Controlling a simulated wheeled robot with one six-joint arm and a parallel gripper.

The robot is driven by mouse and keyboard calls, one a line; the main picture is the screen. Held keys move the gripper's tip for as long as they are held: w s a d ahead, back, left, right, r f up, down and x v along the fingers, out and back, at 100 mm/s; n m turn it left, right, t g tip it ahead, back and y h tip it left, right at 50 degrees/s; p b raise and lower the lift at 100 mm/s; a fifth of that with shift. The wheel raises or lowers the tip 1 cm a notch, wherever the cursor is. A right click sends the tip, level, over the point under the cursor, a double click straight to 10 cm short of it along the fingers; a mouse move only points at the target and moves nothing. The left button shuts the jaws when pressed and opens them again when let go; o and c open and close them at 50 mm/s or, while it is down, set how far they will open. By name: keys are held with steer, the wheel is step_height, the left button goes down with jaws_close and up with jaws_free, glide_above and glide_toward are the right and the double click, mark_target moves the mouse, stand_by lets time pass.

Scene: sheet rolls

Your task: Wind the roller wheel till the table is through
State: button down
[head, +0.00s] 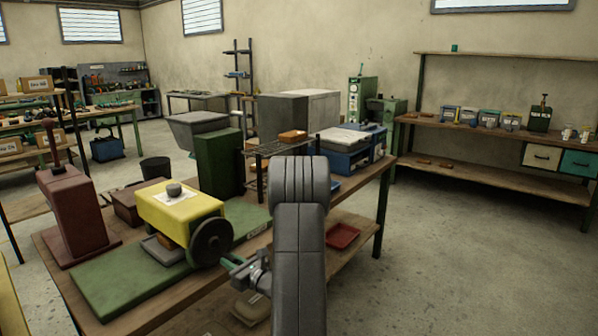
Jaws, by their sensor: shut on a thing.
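The roller press has a yellow housing (180,208) with a white sheet and a dark round knob on top. Its dark roller wheel (212,242) is on the side facing me. The flat green table (125,282) sticks out a long way at the front left of the housing. A green part also shows behind the housing, to its right (245,213). My gripper (240,265) is beside the wheel's lower right and is shut on its handle. The handle is small in view and mostly hidden by the gripper.
The press stands on a wooden bench (200,290). A dark red lever machine (72,212) is close on the left. A green block (218,163), a wire rack (275,150) and blue boxes (345,150) stand behind. A red tray (342,236) lies right of my arm.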

mark_target(196, 245)
steer(key=shift+s+a+r+b, duration=0.2)
steer(key=shift+s+a+b, duration=0.3)
steer(key=shift+s+a, duration=0.5)
steer(key=shift+s+a+r+b, duration=0.2)
steer(key=shift+s+a+b, duration=0.4)
steer(key=shift+s, duration=0.55)
steer(key=shift+s+a+r, duration=0.45)
steer(key=shift+s+a, duration=0.15)
steer(key=shift+s, duration=0.2)
steer(key=shift+s+a+r+p, duration=0.2)
steer(key=shift+r+p, duration=0.1)
steer(key=shift+r, duration=0.2)
steer(key=shift+s+a+r+p, duration=0.1)
steer(key=shift+s+r+p, duration=0.15)
steer(key=shift+r, duration=0.2)
steer(key=shift+a+r+p, duration=0.15)
steer(key=shift+r+p, duration=0.6)
steer(key=shift+r, duration=0.5)
steer(key=shift+w+r+p, duration=0.25)
steer(key=shift+r+p, duration=0.55)
steer(key=shift+r, duration=0.5)
steer(key=c, duration=1.6)
jaws_free()
steer(key=o, duration=0.4)
steer(key=shift+s+a, duration=0.15)
steer(key=shift+s, duration=0.1)
steer(key=o, duration=1)
steer(key=shift+w, duration=0.1)
